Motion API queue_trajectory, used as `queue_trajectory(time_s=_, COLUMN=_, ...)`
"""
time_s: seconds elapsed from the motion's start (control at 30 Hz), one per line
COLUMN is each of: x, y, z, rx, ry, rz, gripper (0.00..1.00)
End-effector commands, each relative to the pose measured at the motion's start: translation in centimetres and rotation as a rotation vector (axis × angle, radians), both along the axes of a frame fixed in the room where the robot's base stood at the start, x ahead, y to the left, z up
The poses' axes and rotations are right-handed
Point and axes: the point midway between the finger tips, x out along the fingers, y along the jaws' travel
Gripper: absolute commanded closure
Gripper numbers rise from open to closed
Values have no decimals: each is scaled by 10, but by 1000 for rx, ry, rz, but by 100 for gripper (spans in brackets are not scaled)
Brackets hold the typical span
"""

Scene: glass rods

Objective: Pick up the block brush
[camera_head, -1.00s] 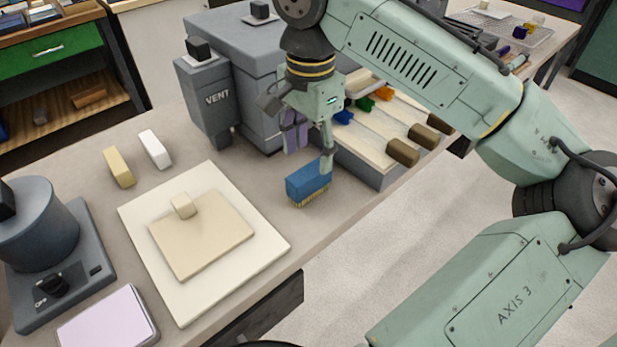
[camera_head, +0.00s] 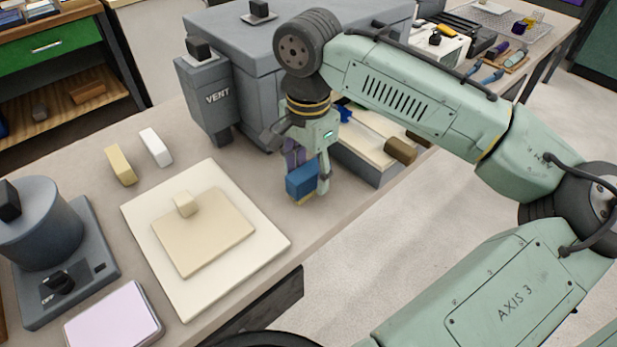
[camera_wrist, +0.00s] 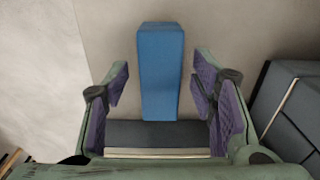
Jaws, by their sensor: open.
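The block brush (camera_head: 301,181) is a blue block with yellowish bristles underneath. It stands on the grey bench near the front edge, right of the white board. My gripper (camera_head: 308,174) is over it, pointing down, with one finger in front of the brush's right end. In the wrist view the blue top of the brush (camera_wrist: 161,70) lies lengthwise between the purple pads of my open gripper (camera_wrist: 161,85). A gap shows on both sides, so neither pad touches it there. Most of the bristles are hidden.
A grey cabinet with a VENT box (camera_head: 212,100) stands behind my gripper. A tray with brown-handled tools (camera_head: 365,150) is close on the right. A cream board (camera_head: 205,235) with a small block lies to the left. The bench edge is just in front.

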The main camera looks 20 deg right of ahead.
Motion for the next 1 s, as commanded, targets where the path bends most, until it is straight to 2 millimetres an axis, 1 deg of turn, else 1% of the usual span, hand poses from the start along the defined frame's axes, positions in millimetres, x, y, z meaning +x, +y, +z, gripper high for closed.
queue_trajectory(time_s=0.47, x=0, y=0, z=-3, rx=1, ry=0, rz=0, gripper=48)
queue_trajectory(time_s=1.0, x=0, y=0, z=-3, rx=1, ry=0, rz=0, gripper=84)
